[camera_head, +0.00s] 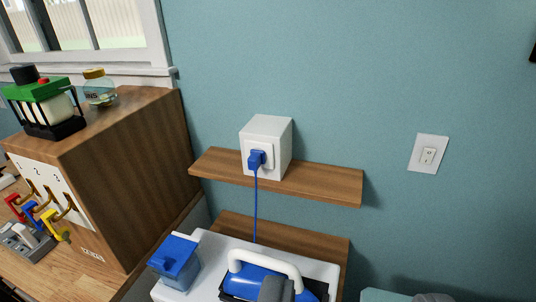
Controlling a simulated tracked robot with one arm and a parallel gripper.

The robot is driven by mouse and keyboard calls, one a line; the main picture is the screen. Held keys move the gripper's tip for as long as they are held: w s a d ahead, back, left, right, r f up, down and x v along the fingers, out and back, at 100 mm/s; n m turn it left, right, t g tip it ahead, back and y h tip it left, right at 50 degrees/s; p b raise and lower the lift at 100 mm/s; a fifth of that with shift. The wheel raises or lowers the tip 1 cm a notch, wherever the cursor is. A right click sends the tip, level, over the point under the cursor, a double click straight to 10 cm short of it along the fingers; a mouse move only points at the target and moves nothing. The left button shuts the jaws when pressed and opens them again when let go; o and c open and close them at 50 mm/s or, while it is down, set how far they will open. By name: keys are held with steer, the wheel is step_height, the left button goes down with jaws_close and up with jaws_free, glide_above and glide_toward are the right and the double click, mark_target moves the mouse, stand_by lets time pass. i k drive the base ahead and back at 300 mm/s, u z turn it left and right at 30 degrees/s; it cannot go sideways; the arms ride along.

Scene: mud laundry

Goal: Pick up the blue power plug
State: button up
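The blue power plug (257,160) sits in the front face of a white box-shaped outlet (272,135). The box stands on the upper wooden wall shelf (320,186). A thin blue cord (255,210) hangs from the plug, passes in front of the shelf and drops toward the blue and white appliance below. A dark grey piece (276,290) juts up from the bottom edge in front of that appliance. It may be part of my gripper, but its fingers cannot be made out. Nothing touches the plug apart from the outlet and its cord.
A blue iron-like appliance (262,281) with a white handle and a blue-lidded container (176,262) are on a white surface below. A lower shelf (310,243) is behind. A wooden cabinet (140,150) stands left. A wall outlet (428,153) is right. Space before the plug looks clear.

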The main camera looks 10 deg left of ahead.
mark_target(257, 157)
steer(key=i, duration=0.85)
steer(key=u, duration=0.1)
